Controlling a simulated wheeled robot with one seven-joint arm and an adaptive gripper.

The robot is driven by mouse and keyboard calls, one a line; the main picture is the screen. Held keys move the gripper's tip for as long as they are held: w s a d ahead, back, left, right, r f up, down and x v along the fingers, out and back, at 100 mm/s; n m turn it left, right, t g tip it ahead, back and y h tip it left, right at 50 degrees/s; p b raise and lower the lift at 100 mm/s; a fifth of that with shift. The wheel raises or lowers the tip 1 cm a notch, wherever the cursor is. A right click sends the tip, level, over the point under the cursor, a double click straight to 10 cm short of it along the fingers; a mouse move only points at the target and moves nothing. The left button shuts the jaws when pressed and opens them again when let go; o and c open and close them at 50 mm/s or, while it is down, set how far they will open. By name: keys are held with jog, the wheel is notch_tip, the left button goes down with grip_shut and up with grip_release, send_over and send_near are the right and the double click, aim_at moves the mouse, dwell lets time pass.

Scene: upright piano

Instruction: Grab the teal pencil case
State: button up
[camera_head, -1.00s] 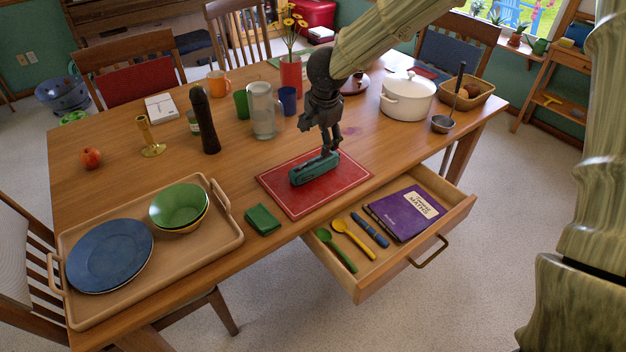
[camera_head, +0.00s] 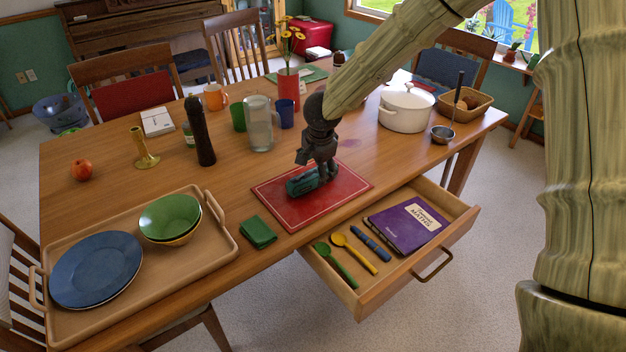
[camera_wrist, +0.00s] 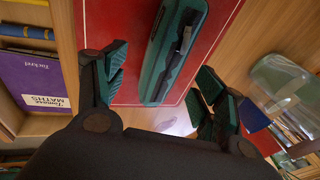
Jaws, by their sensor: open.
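The teal pencil case (camera_head: 301,184) lies on the red placemat (camera_head: 275,205) near the table's front edge. In the wrist view the pencil case (camera_wrist: 173,48) is long, with a dark item along its top. My gripper (camera_head: 319,176) is low over the mat at the case, hiding part of it in the head view. In the wrist view my gripper (camera_wrist: 163,72) is open, with one finger on each side of the case's line. Whether either finger touches the case cannot be told.
The open drawer (camera_head: 366,303) below holds a purple book (camera_head: 406,228), spoons and a blue item. A green folded cloth (camera_head: 258,232) lies left of the mat. A glass pitcher (camera_head: 260,125) and black mill (camera_head: 199,132) stand behind. A tray (camera_head: 218,247) is at left.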

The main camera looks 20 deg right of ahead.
aim_at(315, 173)
jog(key=shift+w+x, duration=0.15)
jog(key=shift+x, duration=1.05)
jog(key=shift+w+x, duration=0.15)
jog(key=shift+x, duration=1.05)
jog(key=shift+r, duration=0.1)
jog(key=c, duration=1.2)
